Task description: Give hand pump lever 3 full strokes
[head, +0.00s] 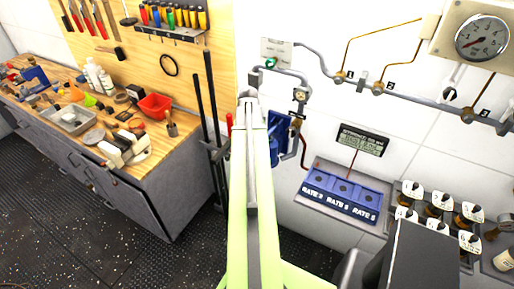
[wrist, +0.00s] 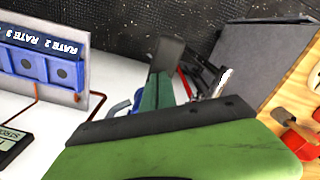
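A blue body (head: 280,138), which looks like the hand pump, is on the white wall just right of my arm and partly hidden by it. A small red piece (head: 229,122) shows left of my arm; I cannot tell whether it is the lever's grip. The lever itself is not clearly seen. My gripper (head: 250,103) is at the far end of my raised arm, in front of the wall. In the wrist view my gripper (wrist: 165,75) shows dark and green finger parts, with a bit of blue (wrist: 122,107) beside them. Its opening and any contact are not clear.
A blue block with RATE labels (head: 340,192) is on the wall at right, near several tagged valves (head: 437,205). A pressure gauge (head: 482,38) is at upper right. A cluttered workbench (head: 150,190) stands at left. Dark floor (head: 90,240) is clear in front of it.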

